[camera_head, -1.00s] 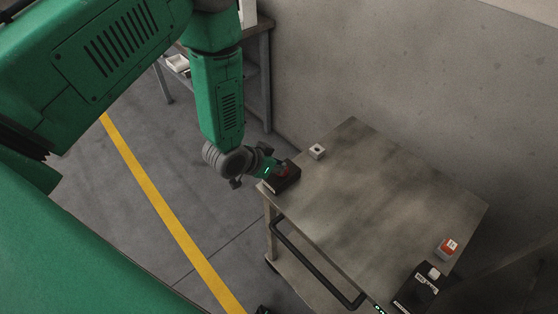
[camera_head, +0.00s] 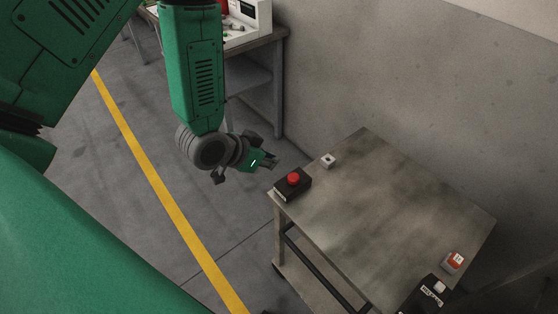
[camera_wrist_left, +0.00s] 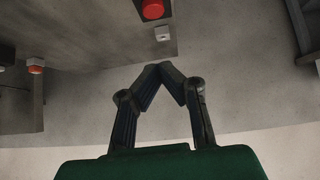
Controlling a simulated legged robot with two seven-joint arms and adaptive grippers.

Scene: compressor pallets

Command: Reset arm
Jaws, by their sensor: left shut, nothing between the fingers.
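My left arm (camera_head: 193,65) comes down from the top left in the head view, green with a grey wrist. My left gripper (camera_head: 275,162) is shut and empty, off the table's left corner and up and left of the black box with a red button (camera_head: 293,180). It does not touch the box. In the left wrist view the fingertips (camera_wrist_left: 166,68) meet, with nothing between them; the red button (camera_wrist_left: 153,9) shows beyond them at the top edge. My right gripper cannot be made out.
A metal cart table (camera_head: 380,215) carries a small white block (camera_head: 328,160), an orange-and-white box (camera_head: 453,261) and a black device (camera_head: 432,291) at the lower right. A workbench (camera_head: 262,41) stands at the back. A wall lies behind the table. The floor left of the table is clear.

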